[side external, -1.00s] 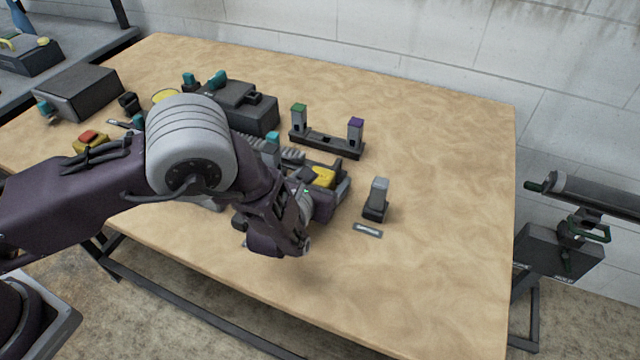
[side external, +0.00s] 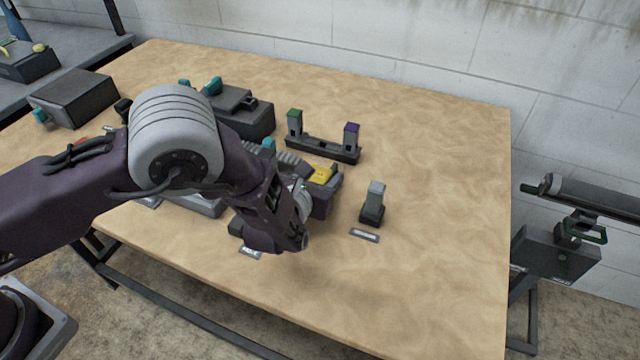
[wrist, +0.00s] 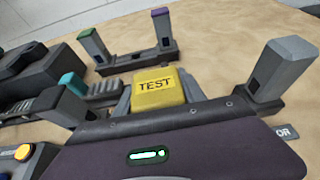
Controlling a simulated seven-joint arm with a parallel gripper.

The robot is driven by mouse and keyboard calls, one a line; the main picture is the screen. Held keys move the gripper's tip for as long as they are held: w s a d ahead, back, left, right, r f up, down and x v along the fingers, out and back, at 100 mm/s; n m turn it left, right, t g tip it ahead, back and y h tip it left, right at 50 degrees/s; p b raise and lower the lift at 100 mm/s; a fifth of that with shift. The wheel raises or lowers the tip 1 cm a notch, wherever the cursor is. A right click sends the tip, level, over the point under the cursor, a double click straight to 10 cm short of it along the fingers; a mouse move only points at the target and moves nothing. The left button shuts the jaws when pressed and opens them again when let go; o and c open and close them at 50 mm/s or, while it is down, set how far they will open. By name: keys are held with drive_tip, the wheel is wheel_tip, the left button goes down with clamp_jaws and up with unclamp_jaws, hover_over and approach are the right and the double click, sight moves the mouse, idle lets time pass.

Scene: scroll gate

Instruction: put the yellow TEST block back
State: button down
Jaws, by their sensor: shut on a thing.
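The yellow TEST block (wrist: 158,92) shows in the wrist view with its lettered face upward, between the two grey fingers of my gripper (wrist: 158,100). The gripper is shut on it. In the side external view the yellow block (side external: 321,175) is partly visible just beyond my gripper (side external: 317,186), near the middle of the table. My purple hand hides the block's near lower side. I cannot tell whether its underside touches anything.
A dark rack with green-topped and purple-topped posts (side external: 322,150) stands behind the block. A grey upright piece (side external: 373,203) stands to the right, near a label plate (side external: 364,235). Dark boxes (side external: 240,110) fill the back left. The table's right front is clear.

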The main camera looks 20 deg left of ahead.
sight(319, 166)
drive_tip(key=r, duration=0.7)
drive_tip(key=shift+s+a+r, duration=0.15)
drive_tip(key=shift+s+r, duration=0.1)
drive_tip(key=shift+s, duration=0.05)
drive_tip(key=s+m+g+h, duration=0.1)
drive_tip(key=s+m+h, duration=0.3)
drive_tip(key=s, duration=0.6)
drive_tip(key=shift+h, duration=0.7)
drive_tip(key=f, duration=0.3)
drive_tip(key=d+f, duration=0.1)
drive_tip(key=f, duration=0.2)
drive_tip(key=s+f, duration=0.1)
drive_tip(key=f, duration=0.2)
drive_tip(key=shift+s+d+f, duration=0.1)
drive_tip(key=shift+d, duration=0.05)
drive_tip(key=shift+f, duration=0.15)
drive_tip(key=c, duration=0.7)
unclamp_jaws()
